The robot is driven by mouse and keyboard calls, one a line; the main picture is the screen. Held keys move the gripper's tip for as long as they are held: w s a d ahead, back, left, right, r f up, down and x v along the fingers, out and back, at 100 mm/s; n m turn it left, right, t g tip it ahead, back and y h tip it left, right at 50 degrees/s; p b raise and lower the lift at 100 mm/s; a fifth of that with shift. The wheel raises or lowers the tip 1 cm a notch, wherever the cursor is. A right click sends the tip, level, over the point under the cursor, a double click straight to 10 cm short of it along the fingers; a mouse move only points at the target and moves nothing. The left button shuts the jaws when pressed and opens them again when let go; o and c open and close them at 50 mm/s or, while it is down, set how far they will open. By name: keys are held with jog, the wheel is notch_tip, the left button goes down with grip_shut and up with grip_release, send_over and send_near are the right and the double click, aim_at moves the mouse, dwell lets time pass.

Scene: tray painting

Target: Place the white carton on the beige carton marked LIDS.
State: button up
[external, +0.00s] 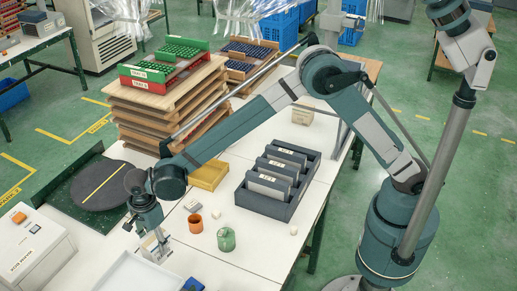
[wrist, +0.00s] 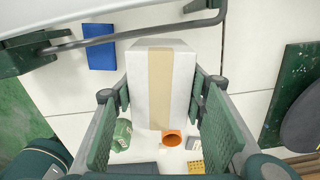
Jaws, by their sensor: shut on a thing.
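The white carton (wrist: 142,80) with a tan tape stripe is between the finger pads of my gripper (wrist: 160,95) in the wrist view. My gripper is shut on it. In the external view my gripper (external: 152,236) points down at the front left of the white table, with the white carton (external: 157,249) at its fingers. I cannot tell whether the carton touches the table.
Stacked wooden boards (external: 150,122) rise at the back. A dark round plate (external: 92,190) lies left.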

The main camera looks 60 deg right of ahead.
jog(key=shift+r, duration=0.1)
dwell(0.3)
